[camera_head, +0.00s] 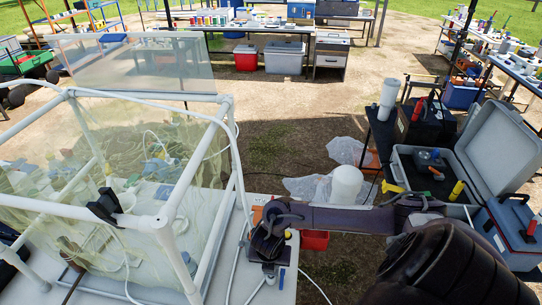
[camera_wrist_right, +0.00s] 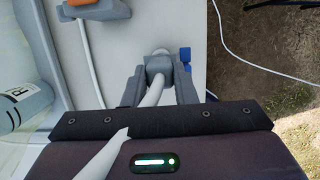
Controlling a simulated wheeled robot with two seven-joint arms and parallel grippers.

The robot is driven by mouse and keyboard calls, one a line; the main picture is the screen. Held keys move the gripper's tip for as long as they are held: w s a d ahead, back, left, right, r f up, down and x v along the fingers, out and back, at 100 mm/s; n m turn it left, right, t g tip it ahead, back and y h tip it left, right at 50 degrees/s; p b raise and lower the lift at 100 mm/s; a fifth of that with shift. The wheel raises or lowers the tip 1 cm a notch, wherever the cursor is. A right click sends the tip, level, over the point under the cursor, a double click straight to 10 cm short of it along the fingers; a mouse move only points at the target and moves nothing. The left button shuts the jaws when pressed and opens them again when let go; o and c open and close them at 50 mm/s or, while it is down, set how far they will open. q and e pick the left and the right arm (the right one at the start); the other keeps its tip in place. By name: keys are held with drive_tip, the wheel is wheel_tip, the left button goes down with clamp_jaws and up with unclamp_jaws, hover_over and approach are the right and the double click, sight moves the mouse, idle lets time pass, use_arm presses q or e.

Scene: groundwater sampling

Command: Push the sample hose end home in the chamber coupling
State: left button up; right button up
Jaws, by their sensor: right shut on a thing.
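In the right wrist view my right gripper (camera_wrist_right: 159,88) is shut on a grey fitting (camera_wrist_right: 158,68) with a white hose (camera_wrist_right: 153,97) curving out of it toward the camera. I take this to be the sample hose end. A pale rounded part shows just beyond the fitting; I cannot tell whether it is the chamber coupling or whether the two touch. In the head view my right gripper (camera_head: 268,262) points down over the white bench top beside the chamber (camera_head: 165,222), a white pipe frame with clear film. The wrist hides most of the fitting there. My left gripper is not in view.
An orange and grey piece (camera_wrist_right: 95,9) lies on the bench near the gripper. A labelled cylinder (camera_wrist_right: 25,105) is at the left of the wrist view. A white line (camera_wrist_right: 228,48) hangs beyond the bench edge. An open grey case (camera_head: 499,150) stands at the right.

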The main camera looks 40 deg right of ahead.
drive_tip(key=shift+f+b, duration=0.7)
drive_tip(key=shift+f, duration=0.2)
drive_tip(key=o, duration=0.9)
drive_tip(key=shift+o, duration=0.2)
drive_tip(key=p+v, duration=0.1)
drive_tip(key=v, duration=0.6)
drive_tip(key=shift+r, duration=0.4)
drive_tip(key=shift+s, duration=0.1)
